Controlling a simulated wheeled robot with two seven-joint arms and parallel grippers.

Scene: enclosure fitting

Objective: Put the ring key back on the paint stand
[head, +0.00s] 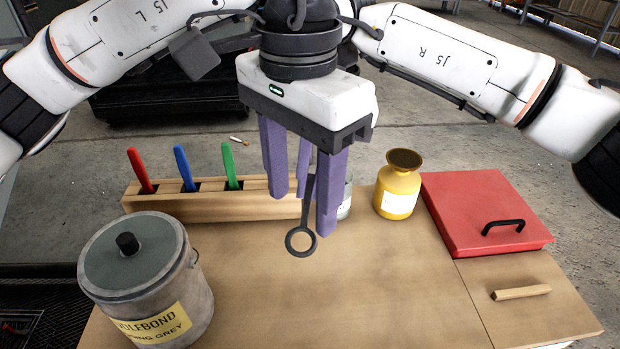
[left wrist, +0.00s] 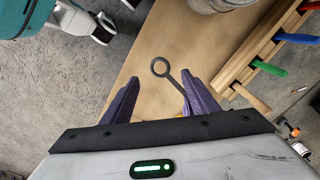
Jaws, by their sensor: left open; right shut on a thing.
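The dark ring key (head: 300,241) hangs ring-down above the table in the head view. It also shows in the left wrist view (left wrist: 160,67), with its shaft running to the right-hand finger. My left gripper (head: 301,213) has its purple fingers apart around the key; its open jaws also show in the left wrist view (left wrist: 161,81). My right gripper (head: 303,190) is shut on the ring key's shaft, mostly hidden behind the left one. The wooden stand (head: 215,208), holding red, blue and green handles, is behind and left; its right end is partly covered by the fingers.
A lidded grey pot (head: 150,285) stands front left. A yellow bottle (head: 398,188) stands behind right, beside a partly hidden pale jar (head: 346,200). A red lid with a black handle (head: 480,205) and a small wooden bar (head: 521,293) lie right. The middle of the table (head: 340,300) is clear.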

